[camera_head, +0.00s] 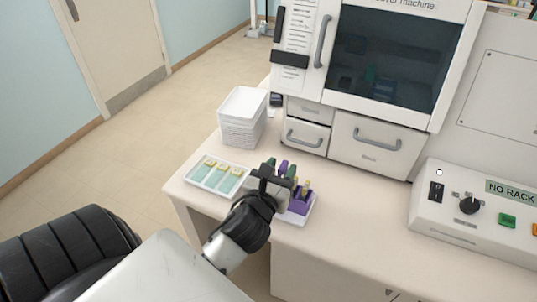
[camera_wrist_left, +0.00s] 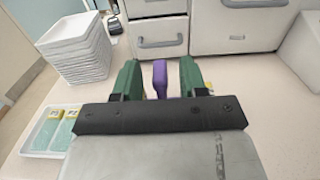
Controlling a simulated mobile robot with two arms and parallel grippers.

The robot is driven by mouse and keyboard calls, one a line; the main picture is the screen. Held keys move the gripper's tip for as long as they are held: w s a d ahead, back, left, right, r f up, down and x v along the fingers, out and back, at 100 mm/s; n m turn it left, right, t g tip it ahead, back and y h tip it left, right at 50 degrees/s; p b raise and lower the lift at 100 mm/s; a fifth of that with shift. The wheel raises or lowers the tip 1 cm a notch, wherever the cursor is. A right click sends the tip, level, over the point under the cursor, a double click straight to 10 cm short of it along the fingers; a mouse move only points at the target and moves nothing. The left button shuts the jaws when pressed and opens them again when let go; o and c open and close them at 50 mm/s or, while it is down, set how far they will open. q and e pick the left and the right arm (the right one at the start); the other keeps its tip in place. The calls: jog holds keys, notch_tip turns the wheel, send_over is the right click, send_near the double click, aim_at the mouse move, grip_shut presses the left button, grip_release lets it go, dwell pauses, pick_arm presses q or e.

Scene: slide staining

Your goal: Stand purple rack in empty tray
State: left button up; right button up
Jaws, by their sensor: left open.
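The purple rack (camera_head: 301,203) stands upright on a white tray (camera_head: 308,217) near the front edge of the counter, partly hidden by my left arm. Yellow-topped pieces show at its top. My left gripper (camera_head: 280,172) is open at the rack's upper part. In the left wrist view, a purple upright piece (camera_wrist_left: 160,78), which looks like the rack's handle, stands between the green fingers, with a gap on each side. The rack's lower part is hidden there. My right gripper is not in view.
A white tray (camera_head: 238,182) with several green, yellow-labelled slides lies left of the rack. A stack of white trays (camera_head: 242,118) stands behind it. Drawers (camera_head: 307,134) and a machine are at the back. A control box (camera_head: 480,215) sits right; the counter between is clear.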

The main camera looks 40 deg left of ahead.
pick_arm(q)
jog(key=b+v, duration=0.1)
jog(key=v, duration=0.9)
jog(key=shift+s+b, duration=0.3)
jog(key=shift+b, duration=0.05)
jog(key=shift+d, duration=0.1)
